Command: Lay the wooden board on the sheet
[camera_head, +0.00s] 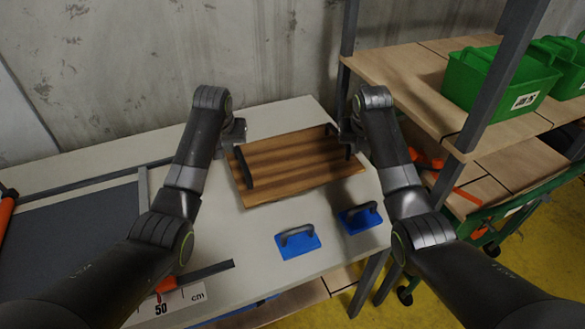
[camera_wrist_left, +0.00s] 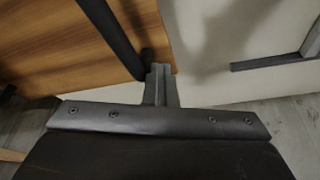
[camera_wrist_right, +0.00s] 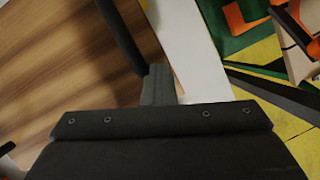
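The wooden board (camera_head: 290,168) lies on the pale table right of centre, brown and striped, with a dark handle at each end. A dark grey sheet (camera_head: 75,235) lies flat at the left of the table. My left gripper (camera_head: 236,132) is at the far end of the board's left handle (camera_head: 244,168); in the left wrist view its fingers (camera_wrist_left: 160,85) are together beside the handle's end. My right gripper (camera_head: 349,132) is by the right handle (camera_head: 338,143); its fingers (camera_wrist_right: 158,85) also look together beside the handle. No handle shows between either pair of fingers.
Two blue pads with grey handles (camera_head: 298,242) (camera_head: 360,218) lie in front of the board. Dark bars and a "50 cm" marker (camera_head: 178,304) border the sheet. A shelf with green crates (camera_head: 500,82) stands at the right. A concrete wall is behind.

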